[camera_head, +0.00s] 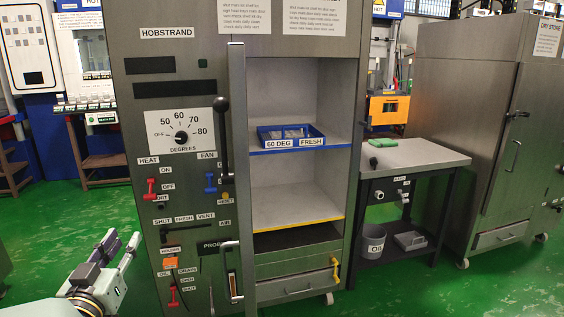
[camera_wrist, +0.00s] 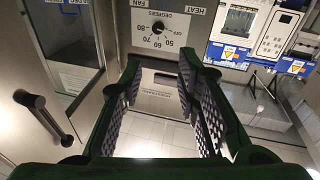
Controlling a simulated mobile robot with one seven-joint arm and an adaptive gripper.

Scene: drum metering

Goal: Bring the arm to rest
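My gripper (camera_head: 122,240) is at the lower left of the head view, in front of and left of the tall grey HOBSTRAND cabinet (camera_head: 140,95). Its two fingers are apart with nothing between them. In the wrist view my gripper (camera_wrist: 160,70) also shows open, its dark green fingers with ribbed pads framing empty space. The cabinet's front panel, upside down, lies beyond the fingertips, with the degrees dial (camera_wrist: 158,29) near the top. I cannot see contact between the fingers and the cabinet.
The cabinet's open bay holds a blue tray (camera_head: 290,136) on its shelf. Red levers (camera_head: 151,189), a blue lever (camera_head: 210,183) and a vertical door handle (camera_head: 232,272) stick out from its front. A side table (camera_head: 430,155) stands right.

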